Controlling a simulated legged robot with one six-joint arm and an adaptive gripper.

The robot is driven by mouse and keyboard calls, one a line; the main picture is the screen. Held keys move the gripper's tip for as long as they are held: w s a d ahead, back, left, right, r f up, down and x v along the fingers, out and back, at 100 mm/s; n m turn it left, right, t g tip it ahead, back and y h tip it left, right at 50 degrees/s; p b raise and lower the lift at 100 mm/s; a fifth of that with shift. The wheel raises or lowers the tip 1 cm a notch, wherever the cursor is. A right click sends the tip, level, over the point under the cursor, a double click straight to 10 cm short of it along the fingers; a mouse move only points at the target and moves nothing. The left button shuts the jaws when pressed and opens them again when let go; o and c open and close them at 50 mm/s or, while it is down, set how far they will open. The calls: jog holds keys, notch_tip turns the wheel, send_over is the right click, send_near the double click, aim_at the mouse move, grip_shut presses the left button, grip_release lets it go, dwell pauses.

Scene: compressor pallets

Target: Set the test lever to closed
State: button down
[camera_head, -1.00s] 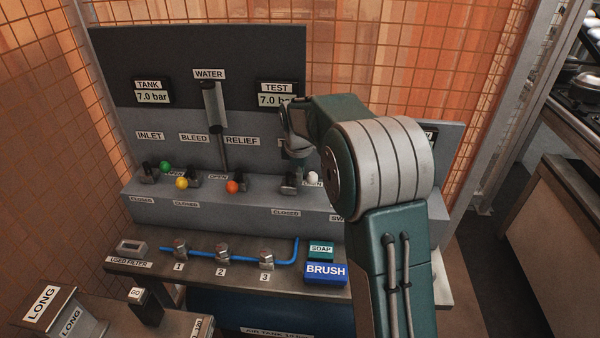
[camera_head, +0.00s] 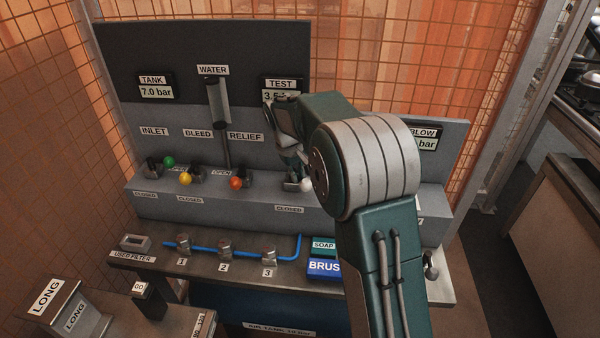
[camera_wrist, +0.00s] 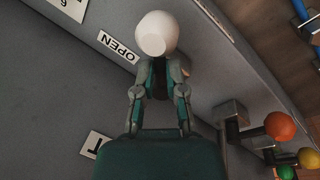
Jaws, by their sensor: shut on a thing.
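The test lever has a white ball knob (camera_head: 306,185), low at the right of the row of levers in the head view. In the wrist view the knob (camera_wrist: 155,33) fills the top middle, next to an OPEN label (camera_wrist: 118,46). My gripper (camera_wrist: 158,76) is shut on the lever just below the knob. In the head view the gripper (camera_head: 303,166) reaches down to the lever and partly hides it. A CLOSED label (camera_head: 289,209) is on the front face below. The TEST gauge (camera_head: 281,96) is partly covered by my arm; its visible digits begin with 3.
Levers with orange (camera_head: 236,183), yellow (camera_head: 186,179) and green (camera_head: 169,162) knobs stand to the left. The TANK gauge (camera_head: 156,92) reads 7.0 bar. Blue piping (camera_head: 204,247) with valves and a BRUSH block (camera_head: 324,268) lie on the lower shelf.

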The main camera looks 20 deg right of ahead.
jog(key=m, duration=0.2)
jog(key=a+m, duration=0.1)
jog(key=m, duration=0.1)
jog(key=shift+a+f+m+g, duration=0.1)
jog(key=shift+a+m+g, duration=0.1)
jog(key=shift+m+g, duration=0.15)
jog(key=shift+w+a+m+g, duration=0.1)
jog(key=shift+a+m+g, duration=0.15)
jog(key=shift+m, duration=0.6)
jog(key=shift+w+a+m+g, duration=0.1)
jog(key=shift+a+m, duration=0.1)
jog(key=shift+m, duration=0.6)
jog(key=c, duration=0.7)
grip_release()
jog(key=shift+a, duration=0.1)
notch_tip(320, 180, up, 12)
jog(key=w+a, duration=0.1)
jog(key=a, duration=0.1)
jog(key=shift+a, duration=0.15)
